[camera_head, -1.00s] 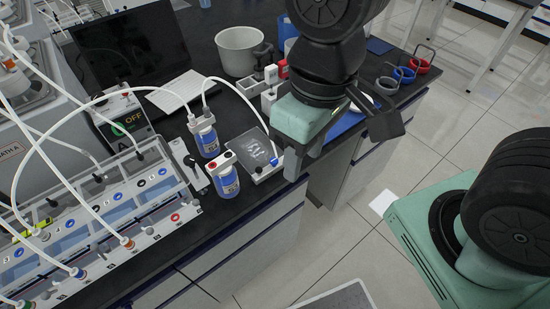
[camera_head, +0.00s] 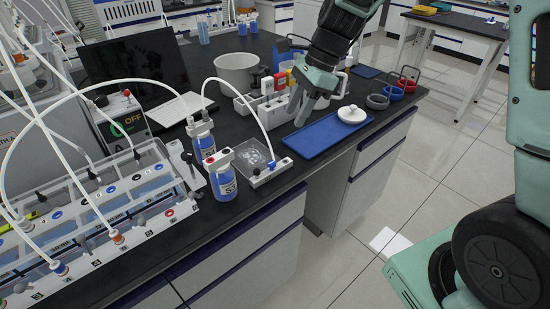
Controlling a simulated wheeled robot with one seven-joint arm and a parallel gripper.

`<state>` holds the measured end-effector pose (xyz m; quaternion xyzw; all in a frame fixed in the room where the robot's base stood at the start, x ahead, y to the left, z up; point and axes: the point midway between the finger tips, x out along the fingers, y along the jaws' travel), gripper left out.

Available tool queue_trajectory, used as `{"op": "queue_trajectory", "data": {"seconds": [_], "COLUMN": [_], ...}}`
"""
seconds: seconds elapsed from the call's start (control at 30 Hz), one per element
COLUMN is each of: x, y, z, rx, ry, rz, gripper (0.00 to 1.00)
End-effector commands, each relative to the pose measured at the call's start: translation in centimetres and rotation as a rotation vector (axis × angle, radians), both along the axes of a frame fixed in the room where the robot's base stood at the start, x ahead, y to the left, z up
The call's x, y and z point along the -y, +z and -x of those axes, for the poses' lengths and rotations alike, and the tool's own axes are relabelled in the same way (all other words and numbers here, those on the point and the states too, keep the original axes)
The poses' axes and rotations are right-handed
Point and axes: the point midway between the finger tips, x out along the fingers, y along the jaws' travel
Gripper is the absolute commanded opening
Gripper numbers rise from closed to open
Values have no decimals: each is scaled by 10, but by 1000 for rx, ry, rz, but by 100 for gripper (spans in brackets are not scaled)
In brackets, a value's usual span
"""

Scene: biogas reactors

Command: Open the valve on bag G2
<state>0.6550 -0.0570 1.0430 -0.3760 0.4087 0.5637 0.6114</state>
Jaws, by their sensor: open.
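A clear, flat bag (camera_head: 250,156) lies on the black bench, with a white bar along its front edge. A white tube arches to the bag. I cannot read a G2 label on it, nor tell the valve's setting. My gripper (camera_head: 299,112) points down over the bench, behind and to the right of the bag, near the white rack. It is open, with nothing visible between the fingers, and apart from the valve.
A blue tray (camera_head: 328,139) with a white round lid (camera_head: 351,114) lies to the right. A white rack (camera_head: 256,108) holds coloured items near my gripper. Two blue-liquid bottles (camera_head: 221,180) (camera_head: 203,143) stand left of the bag. A grey pot (camera_head: 238,72) stands behind.

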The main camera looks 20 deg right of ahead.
Motion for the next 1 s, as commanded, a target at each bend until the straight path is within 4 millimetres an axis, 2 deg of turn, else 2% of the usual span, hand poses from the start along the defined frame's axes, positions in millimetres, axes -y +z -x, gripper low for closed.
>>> {"op": "queue_trajectory", "data": {"seconds": [0.03,0.4,0.6,0.8,1.0], "x": [-5,-34,-46,-53,-54], "y": [-11,-83,-112,-126,-128], "z": [1,-1,-3,-3,-4], "rx": [-6,-5,-2,0,1], "ry": [1,3,3,3,3], "rz": [-1,0,1,0,0], "gripper": [43,43,43,43,43]}}
